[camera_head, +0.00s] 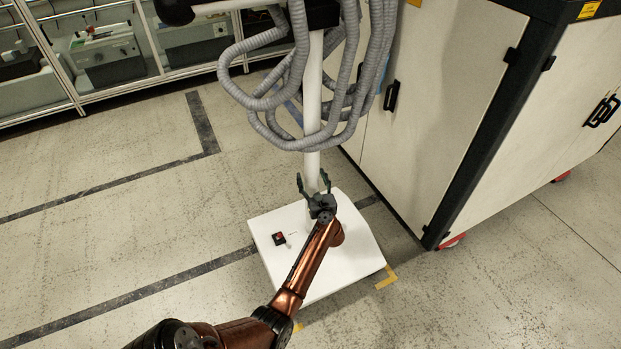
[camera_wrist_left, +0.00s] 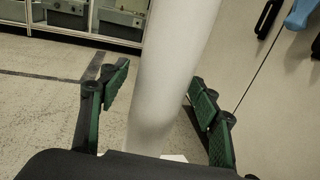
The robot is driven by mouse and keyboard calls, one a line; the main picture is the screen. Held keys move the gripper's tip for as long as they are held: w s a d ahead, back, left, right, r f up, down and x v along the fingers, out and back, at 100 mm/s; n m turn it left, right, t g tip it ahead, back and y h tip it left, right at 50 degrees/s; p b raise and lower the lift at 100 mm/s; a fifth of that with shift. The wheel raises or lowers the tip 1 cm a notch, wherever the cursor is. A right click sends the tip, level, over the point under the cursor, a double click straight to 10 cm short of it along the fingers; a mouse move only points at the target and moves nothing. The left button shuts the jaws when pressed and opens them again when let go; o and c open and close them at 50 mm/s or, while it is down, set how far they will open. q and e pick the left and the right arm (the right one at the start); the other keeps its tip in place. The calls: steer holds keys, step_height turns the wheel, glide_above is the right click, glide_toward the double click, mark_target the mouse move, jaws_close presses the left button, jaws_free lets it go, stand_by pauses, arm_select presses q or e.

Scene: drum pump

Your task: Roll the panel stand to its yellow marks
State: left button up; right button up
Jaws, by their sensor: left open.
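The panel stand has a white square base (camera_head: 350,262) on the floor and an upright white post (camera_head: 312,110) with grey corrugated hoses (camera_head: 290,95) looped around its upper part. Yellow marks show on the floor at the base's near right corner (camera_head: 386,277) and near corner (camera_head: 297,327). My left gripper (camera_head: 314,182) is at the lower post, just above the base. In the left wrist view the post (camera_wrist_left: 172,75) stands between the two open green-padded fingers, with a gap visible on the left side. My right gripper is out of view.
A tall white cabinet (camera_head: 450,90) with dark edges and red-wheeled feet stands close to the right of the stand. Glass-fronted shelving (camera_head: 110,55) lines the back left. Open floor (camera_head: 110,235) with dark tape lines lies to the left.

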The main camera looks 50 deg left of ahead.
arm_select(q)
steer(key=shift+d, duration=0.1)
steer(key=shift+s+d, duration=0.15)
steer(key=shift+d, duration=0.25)
steer(key=v, duration=1.1)
